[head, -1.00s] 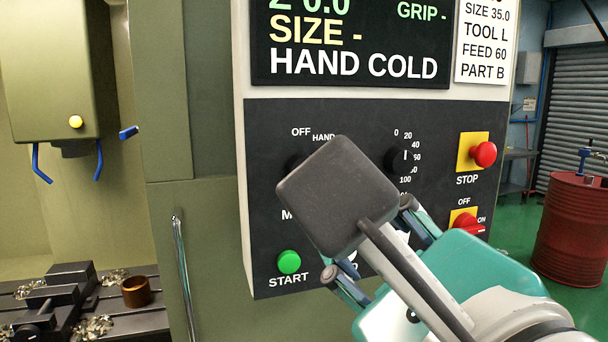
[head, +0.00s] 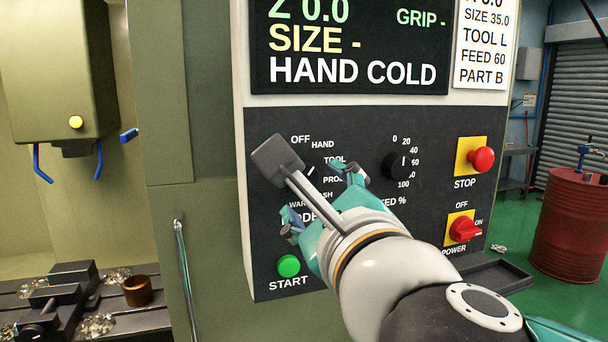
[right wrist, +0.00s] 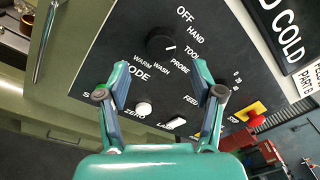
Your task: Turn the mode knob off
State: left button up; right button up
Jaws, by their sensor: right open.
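The mode knob (right wrist: 160,42) is a round black dial on the dark panel, with OFF, HAND, TOOL, PROBE, WASH and WARM around it. Its small white mark is on the side of the TOOL and PROBE labels; I cannot tell exactly which one it points at. In the head view my wrist camera and gripper hide most of the knob. My right gripper (right wrist: 160,78) is open and empty, its fingers spread to either side below the knob in the wrist view, apart from it. It also shows over the panel in the head view (head: 321,195). My left gripper is not in view.
The feed dial (head: 398,166) is right of the mode knob. A green START button (head: 289,265), red STOP button (head: 481,160) and red power switch (head: 465,230) are on the same panel. White buttons (right wrist: 143,108) lie below the knob. A handle (head: 184,280) stands left of the panel.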

aim_at(310, 172)
jog(key=x, duration=0.5)
jog(key=shift+w+p, duration=0.15)
jog(key=shift+p, duration=0.2)
jog(key=shift+a, duration=0.1)
jog(key=c, duration=1.2)
